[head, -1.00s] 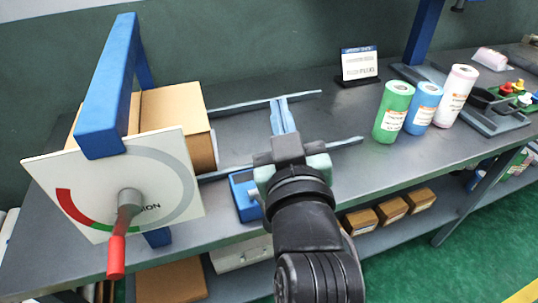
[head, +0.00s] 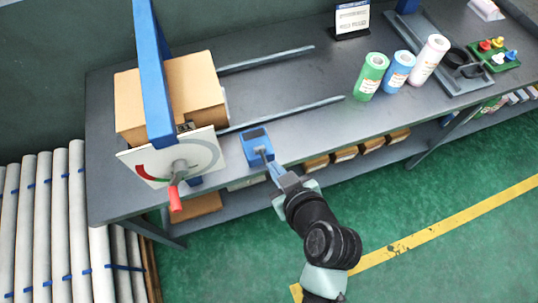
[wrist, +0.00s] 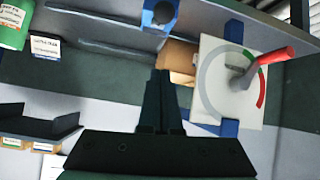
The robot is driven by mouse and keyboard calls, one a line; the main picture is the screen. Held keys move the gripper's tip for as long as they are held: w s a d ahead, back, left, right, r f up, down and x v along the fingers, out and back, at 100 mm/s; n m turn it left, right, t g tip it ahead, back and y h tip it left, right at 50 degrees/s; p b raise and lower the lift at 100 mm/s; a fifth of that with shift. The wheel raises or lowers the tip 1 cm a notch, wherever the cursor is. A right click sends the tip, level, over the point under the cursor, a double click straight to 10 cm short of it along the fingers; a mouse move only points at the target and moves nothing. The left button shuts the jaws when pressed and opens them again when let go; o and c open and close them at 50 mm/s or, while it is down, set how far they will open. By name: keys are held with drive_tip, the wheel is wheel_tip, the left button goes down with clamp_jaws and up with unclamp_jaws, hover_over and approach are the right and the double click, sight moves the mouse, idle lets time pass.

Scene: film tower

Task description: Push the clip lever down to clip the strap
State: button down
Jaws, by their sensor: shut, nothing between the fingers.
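The blue clip block (head: 256,146) sits at the front edge of the grey workbench, with a dark slot on top. A short grey lever (head: 264,154) sticks out from it toward me. My gripper (head: 272,168) is shut and empty, just in front of the block. In the wrist view its fingertips (wrist: 160,74) point at the block with a gap between. I cannot make out a strap for sure.
A cardboard box (head: 182,88) stands under a blue frame (head: 152,75) left of the clip. A white dial plate (head: 150,165) with a red-handled crank (head: 175,195) juts out there. Two grey rails (head: 285,115) lie behind. Green, blue and pink rolls stand right.

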drive_tip(key=shift+f, duration=0.1)
idle(0.3)
drive_tip(key=p, duration=0.2)
hover_over(266, 162)
wheel_tip(266, 162, down, 6)
drive_tip(key=s, duration=0.1)
drive_tip(key=s+f, duration=0.1)
drive_tip(key=s+p, duration=0.1)
drive_tip(key=shift+d+f, duration=0.2)
drive_tip(key=shift+f, duration=0.1)
drive_tip(key=shift+s+d+f, duration=0.15)
drive_tip(key=shift+s+f, duration=0.1)
drive_tip(key=shift+s, duration=0.05)
drive_tip(key=shift+f, duration=0.1)
